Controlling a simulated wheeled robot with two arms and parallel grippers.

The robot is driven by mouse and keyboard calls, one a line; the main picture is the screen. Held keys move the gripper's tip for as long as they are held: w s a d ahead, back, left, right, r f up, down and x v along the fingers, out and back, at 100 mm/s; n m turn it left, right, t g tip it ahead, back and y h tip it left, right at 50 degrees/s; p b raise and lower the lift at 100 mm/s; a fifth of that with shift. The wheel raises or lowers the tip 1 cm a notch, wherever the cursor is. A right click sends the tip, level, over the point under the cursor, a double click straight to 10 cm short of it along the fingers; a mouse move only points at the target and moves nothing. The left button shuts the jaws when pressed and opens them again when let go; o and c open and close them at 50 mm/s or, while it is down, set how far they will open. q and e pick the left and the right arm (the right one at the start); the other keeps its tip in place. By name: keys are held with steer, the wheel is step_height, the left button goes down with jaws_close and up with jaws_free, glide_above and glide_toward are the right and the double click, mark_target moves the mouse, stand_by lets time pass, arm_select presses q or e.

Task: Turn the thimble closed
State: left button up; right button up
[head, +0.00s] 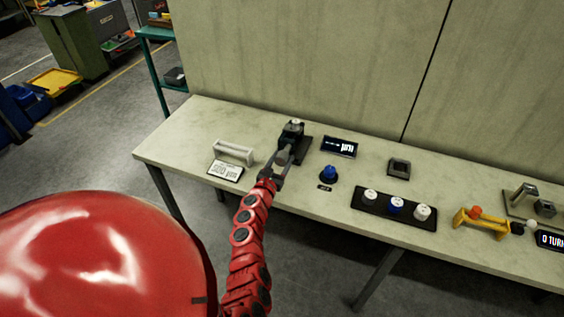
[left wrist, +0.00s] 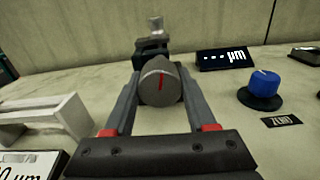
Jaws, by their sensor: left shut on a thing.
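The thimble (left wrist: 160,84) is a grey round knob with a red line on its face, seen in the left wrist view. It sits at the front of a dark micrometer stand (left wrist: 152,48), which also shows in the head view (head: 293,131). My left gripper (head: 279,172) reaches in from the front, and its fingers (left wrist: 160,92) are shut on the thimble from both sides. The red line points roughly upright. A small display (head: 339,147) reading "µm" stands just right of the stand. My right gripper is in neither view.
A blue knob (head: 329,173) with a "ZERO" label stands right of my gripper. A white bridge-shaped block (head: 234,151) and a µm card (head: 225,171) lie left.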

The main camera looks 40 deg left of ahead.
arm_select(q)
steer(key=m+b, duration=0.4)
steer(key=m, duration=0.3)
steer(key=shift+f, duration=0.1)
steer(key=m+b, duration=0.4)
steer(key=m, duration=0.2)
steer(key=shift+a+m+b, duration=0.1)
steer(key=shift+m+b, duration=0.25)
steer(key=shift+m, duration=0.05)
steer(key=m+b, duration=0.4)
steer(key=m, duration=0.2)
steer(key=shift+b, duration=0.4)
steer(key=m+b, duration=0.4)
steer(key=m, duration=0.2)
steer(key=shift+b, duration=0.3)
steer(key=o, duration=1.4)
steer(key=shift+r, duration=0.2)
